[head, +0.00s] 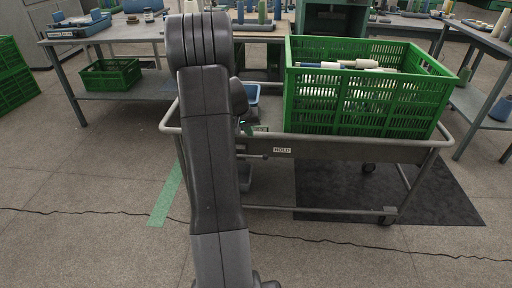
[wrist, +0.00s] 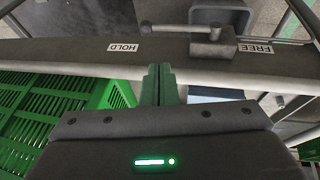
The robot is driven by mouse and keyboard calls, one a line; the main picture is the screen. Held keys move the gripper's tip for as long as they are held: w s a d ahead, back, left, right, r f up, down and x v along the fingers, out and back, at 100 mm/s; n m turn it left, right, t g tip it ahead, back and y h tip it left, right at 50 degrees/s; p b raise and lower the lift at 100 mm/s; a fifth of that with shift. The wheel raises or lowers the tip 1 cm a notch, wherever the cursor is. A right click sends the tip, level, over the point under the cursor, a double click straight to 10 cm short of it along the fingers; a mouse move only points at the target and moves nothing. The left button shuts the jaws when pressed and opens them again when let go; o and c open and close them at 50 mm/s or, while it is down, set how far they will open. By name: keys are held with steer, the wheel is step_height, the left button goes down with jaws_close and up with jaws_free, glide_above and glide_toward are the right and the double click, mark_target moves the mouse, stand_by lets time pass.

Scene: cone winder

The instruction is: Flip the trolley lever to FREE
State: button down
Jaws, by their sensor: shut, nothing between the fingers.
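The trolley lever (wrist: 180,29) is a thin grey rod on a pivot block, mounted on the trolley's grey rail. In the wrist view its rod points left from the pivot, toward the HOLD label (wrist: 124,47). The FREE label (wrist: 256,48) is on the pivot's other side. In the head view the lever (head: 255,156) shows beside my arm, left of the HOLD label (head: 282,150). My gripper (wrist: 160,68) is shut and empty. Its fingertips appear just below the rod in the wrist view, apart from it. My arm hides much of the gripper in the head view.
A green crate (head: 365,105) with cones stands on the trolley (head: 345,150); its side (wrist: 55,105) shows at left in the wrist view. A dark mat (head: 440,195) lies under the trolley. Workbenches stand behind. The floor in front is clear.

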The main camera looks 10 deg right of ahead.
steer(key=b, duration=0.3)
glide_toward(251, 156)
steer(key=d+f, duration=0.5)
steer(key=d, duration=0.1)
steer(key=shift+w+d+f, duration=0.25)
steer(key=shift+w, duration=0.2)
